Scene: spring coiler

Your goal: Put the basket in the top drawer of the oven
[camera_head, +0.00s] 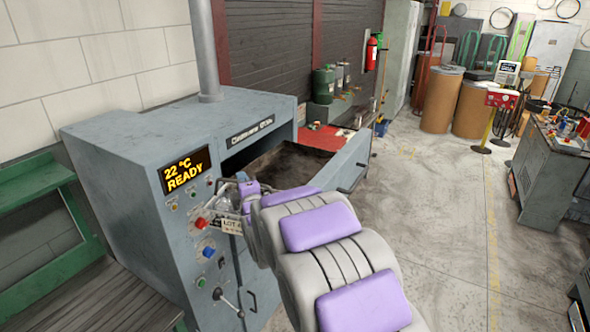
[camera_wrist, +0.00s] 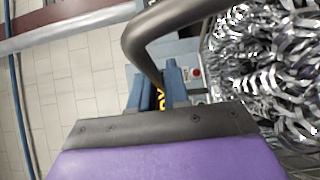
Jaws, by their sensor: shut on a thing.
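The oven (camera_head: 130,150) is a grey cabinet at the left of the head view, with a display reading "22 °C READY". Its top drawer (camera_head: 290,165) is pulled out, and its dark inside looks empty where visible. The basket (camera_head: 228,203) is beside the oven front, left of the drawer, with a "LOT" tag, mostly hidden behind my arm. In the wrist view it holds shiny curled metal strips (camera_wrist: 265,70). My gripper (camera_wrist: 158,84) is shut on its dark curved handle (camera_wrist: 140,45). In the head view my arm hides the fingertips.
Buttons and a lever (camera_head: 228,300) stick out of the oven front near the basket. A green bench (camera_head: 40,205) stands at the left. A red-topped surface (camera_head: 325,138) is behind the drawer. The floor (camera_head: 430,220) to the right is clear up to a grey workbench (camera_head: 550,170).

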